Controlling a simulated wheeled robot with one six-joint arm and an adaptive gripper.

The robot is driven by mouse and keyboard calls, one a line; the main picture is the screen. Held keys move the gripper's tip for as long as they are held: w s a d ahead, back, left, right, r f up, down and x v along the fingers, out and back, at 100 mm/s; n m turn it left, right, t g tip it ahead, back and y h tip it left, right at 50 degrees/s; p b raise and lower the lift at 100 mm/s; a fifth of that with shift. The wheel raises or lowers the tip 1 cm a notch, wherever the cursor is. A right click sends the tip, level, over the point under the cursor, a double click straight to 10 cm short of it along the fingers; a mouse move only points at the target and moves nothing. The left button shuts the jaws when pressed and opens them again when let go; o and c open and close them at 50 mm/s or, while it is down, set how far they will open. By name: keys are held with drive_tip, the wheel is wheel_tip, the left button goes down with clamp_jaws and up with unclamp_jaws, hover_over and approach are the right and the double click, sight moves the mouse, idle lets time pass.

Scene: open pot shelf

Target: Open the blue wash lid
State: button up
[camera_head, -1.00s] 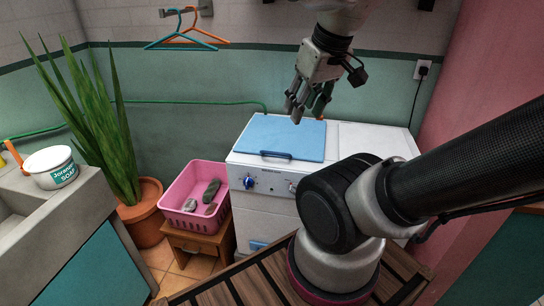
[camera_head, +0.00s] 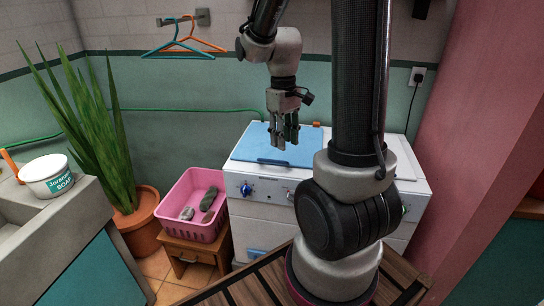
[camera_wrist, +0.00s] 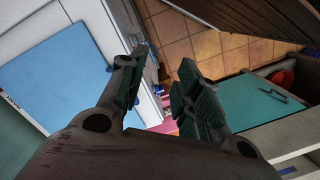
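The blue wash lid (camera_head: 250,143) lies flat and closed on top of the white washing machine (camera_head: 262,215). A darker blue handle (camera_head: 272,162) runs along its front edge. My gripper (camera_head: 283,143) points down above the lid, with its fingertips overlapping it in the head view; I cannot tell whether they touch. In the wrist view the lid (camera_wrist: 70,75) fills the left side. There my gripper (camera_wrist: 160,84) has its two fingers spread apart with nothing between them, near the washer's front edge.
A potted plant (camera_head: 100,150) and a sink with a soap tub (camera_head: 46,176) are further left. Hangers (camera_head: 180,40) hang on the wall behind. A pink wall (camera_head: 480,130) bounds the right.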

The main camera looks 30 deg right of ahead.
drive_tip(key=w+f+n, duration=0.1)
drive_tip(key=w+n, duration=0.1)
drive_tip(key=w, duration=0.1)
drive_tip(key=w+d+f+n, duration=0.1)
drive_tip(key=w+f+n, duration=0.1)
drive_tip(key=w, duration=0.1)
drive_tip(key=w+d+f+n, duration=0.1)
drive_tip(key=w+f, duration=0.1)
drive_tip(key=w, duration=0.1)
drive_tip(key=shift+w+d+f+n+t, duration=0.1)
drive_tip(key=shift+w+d+n+t, duration=0.2)
drive_tip(key=shift+n+t, duration=0.1)
drive_tip(key=shift+w+n, duration=0.15)
drive_tip(key=shift+n, duration=0.35)
drive_tip(key=shift+w+n, duration=0.15)
drive_tip(key=shift+n, duration=0.15)
wheel_tip(320, 180, down, 8)
drive_tip(key=shift+r, duration=0.15)
clamp_jaws()
